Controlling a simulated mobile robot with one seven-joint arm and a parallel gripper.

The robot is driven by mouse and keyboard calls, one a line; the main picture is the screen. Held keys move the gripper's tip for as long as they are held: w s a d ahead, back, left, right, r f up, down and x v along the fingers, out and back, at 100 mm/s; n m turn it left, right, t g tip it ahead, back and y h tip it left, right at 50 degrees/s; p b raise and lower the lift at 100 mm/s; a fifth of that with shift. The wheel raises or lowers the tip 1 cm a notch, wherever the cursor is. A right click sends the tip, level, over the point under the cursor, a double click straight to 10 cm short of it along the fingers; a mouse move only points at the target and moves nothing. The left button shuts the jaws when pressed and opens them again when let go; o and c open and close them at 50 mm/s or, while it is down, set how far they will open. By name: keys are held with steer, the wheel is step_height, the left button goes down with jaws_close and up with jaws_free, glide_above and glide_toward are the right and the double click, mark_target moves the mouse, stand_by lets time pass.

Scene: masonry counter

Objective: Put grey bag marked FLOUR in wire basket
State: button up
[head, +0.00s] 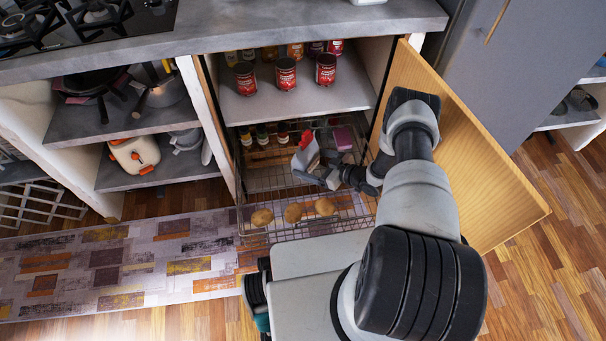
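A small grey bag (305,158) with a red patch at its top is at the end of my arm, tilted a little. Any lettering on it is too small to read. My gripper (316,172) appears shut on this bag, though its fingertips are small and partly hidden. The wire basket (262,235) is pulled out of the lower cabinet. Several round brown potatoes (293,213) lie in a row in its front part. The bag and gripper show over the back part of the basket; how high above it, I cannot tell.
Several red cans (286,74) stand on the shelf (300,101) above. Small bottles (262,135) and a pink item (343,138) are at the back, low in the cabinet. The open wooden door (480,165) is close to my arm's right. Open shelves (85,130) with pans are left.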

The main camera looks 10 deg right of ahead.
step_height(320, 180, down, 10)
steer(key=b, duration=0.3)
steer(key=shift+w+f+b, duration=0.1)
steer(key=shift+b, duration=0.3)
steer(key=shift+f, duration=0.1)
steer(key=o, duration=1.5)
steer(key=shift+f, duration=0.1)
steer(key=p+v, duration=0.2)
steer(key=v, duration=0.5)
steer(key=shift+s+d+r, duration=0.15)
steer(key=shift+s+r, duration=0.1)
steer(key=shift+r, duration=0.05)
